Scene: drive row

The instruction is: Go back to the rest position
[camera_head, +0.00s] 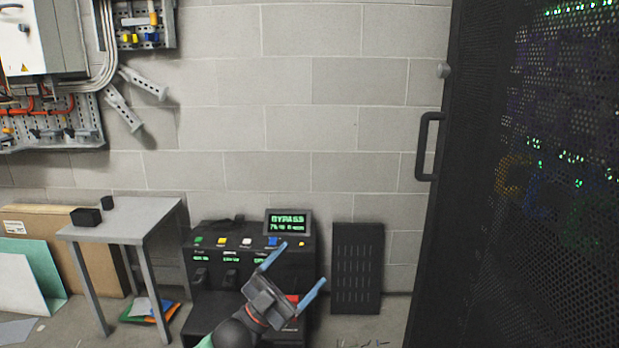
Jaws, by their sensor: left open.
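My left gripper (292,269) shows at the bottom middle, with its two blue-tipped fingers spread apart and nothing between them. It is in front of a black console (205,264) and hides part of its front. The console has a row of coloured buttons and a small screen (288,222) with green text that reads like "BYPASS". Part of a red thing shows behind the gripper on the console. My right gripper is not in view.
A dark server rack (480,200) with a perforated door and a handle (424,146) fills the right. A grey table (135,222) stands at the left, with black blocks (87,217) on it. A black vented panel (357,268) leans against the wall. Small bits lie on the floor.

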